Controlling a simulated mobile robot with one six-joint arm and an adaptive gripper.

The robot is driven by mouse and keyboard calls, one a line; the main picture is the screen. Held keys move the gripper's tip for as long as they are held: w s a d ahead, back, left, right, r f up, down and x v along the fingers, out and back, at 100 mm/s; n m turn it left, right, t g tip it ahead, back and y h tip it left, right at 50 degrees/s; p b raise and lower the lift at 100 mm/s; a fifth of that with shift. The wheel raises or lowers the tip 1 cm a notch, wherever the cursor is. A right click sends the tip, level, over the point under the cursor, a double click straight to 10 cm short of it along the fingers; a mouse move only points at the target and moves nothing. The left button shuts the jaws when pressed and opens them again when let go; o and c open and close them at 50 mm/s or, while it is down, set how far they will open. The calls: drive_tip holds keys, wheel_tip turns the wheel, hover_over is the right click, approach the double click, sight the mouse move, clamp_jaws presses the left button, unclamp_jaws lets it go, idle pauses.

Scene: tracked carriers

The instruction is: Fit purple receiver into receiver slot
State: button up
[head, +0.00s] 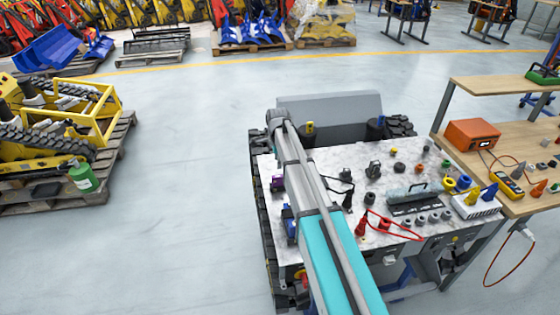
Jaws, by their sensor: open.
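A small purple part (277,184), which looks like the purple receiver, is at the left edge of the grey top plate (320,160) of a tracked carrier. It is too small to tell whether it lies loose or sits in a holder. I cannot pick out the receiver slot among the small fittings on the plate. My teal and grey arm reaches across the left part of the plate and hides some of it. I cannot make out my gripper or its fingers.
The plate holds several dark knobs, a grey handled case (408,193), and red (390,226) and black leads. A wooden bench (520,150) with an orange box (472,134) stands close on the right. Open floor (190,160) lies to the left.

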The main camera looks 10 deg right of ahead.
drive_tip(key=shift+r+p, duration=0.55)
drive_tip(key=shift+r, duration=0.3)
drive_tip(key=s+n, duration=0.3)
drive_tip(key=s, duration=0.2)
drive_tip(key=s+n, duration=0.3)
drive_tip(key=s, duration=0.2)
drive_tip(key=s+n, duration=0.3)
drive_tip(key=s, duration=0.3)
drive_tip(key=shift+d, duration=0.25)
drive_tip(key=s+n, duration=0.9)
drive_tip(key=s, duration=0.4)
drive_tip(key=shift+d, duration=0.15)
drive_tip(key=shift+c, duration=0.2)
idle(0.7)
